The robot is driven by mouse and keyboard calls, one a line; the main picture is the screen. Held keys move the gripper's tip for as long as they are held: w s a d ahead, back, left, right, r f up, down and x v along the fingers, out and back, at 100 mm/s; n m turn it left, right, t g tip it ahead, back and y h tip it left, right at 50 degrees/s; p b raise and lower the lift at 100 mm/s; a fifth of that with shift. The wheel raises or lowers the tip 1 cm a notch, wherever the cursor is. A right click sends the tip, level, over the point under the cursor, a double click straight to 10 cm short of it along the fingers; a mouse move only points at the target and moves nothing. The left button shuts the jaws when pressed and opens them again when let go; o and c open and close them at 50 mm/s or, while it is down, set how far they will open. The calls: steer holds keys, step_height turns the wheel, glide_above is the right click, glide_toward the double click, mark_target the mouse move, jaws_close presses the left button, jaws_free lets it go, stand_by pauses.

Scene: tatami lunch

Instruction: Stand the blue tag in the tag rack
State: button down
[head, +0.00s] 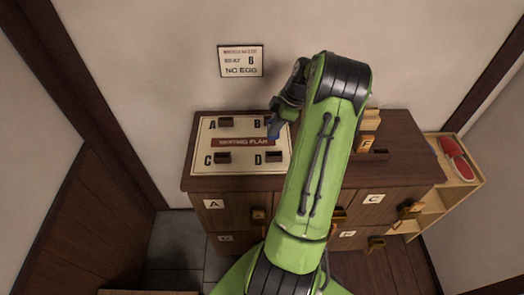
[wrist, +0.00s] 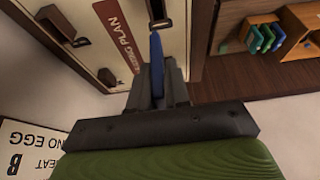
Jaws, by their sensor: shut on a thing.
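The blue tag (wrist: 156,65) is held upright between the jaws of my gripper (wrist: 162,84). In the head view the tag (head: 273,131) shows at the end of my gripper (head: 280,117), over the right side of the seating plan board (head: 243,169) near letter B. In the wrist view a small dark holder (wrist: 159,23) on the board lies just past the tag's far end; I cannot tell whether they touch. A wooden holder with several green and blue tags (wrist: 262,38) stands at the right there. I cannot tell which holder is the tag rack.
The board lies on a brown cabinet (head: 400,150) with lettered drawers. A "NO EGG" sign (head: 241,61) hangs on the wall behind. An orange wooden piece (head: 367,145) stands right of my arm. A low shelf with red slippers (head: 456,159) is at the right.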

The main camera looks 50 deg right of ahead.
steer(key=shift+s, duration=0.35)
step_height(320, 180, down, 10)
steer(key=shift+r, duration=0.25)
steer(key=shift+w, duration=0.1)
steer(key=shift+f, duration=0.25)
steer(key=c, duration=1.1)
jaws_free()
steer(key=shift+r, duration=0.15)
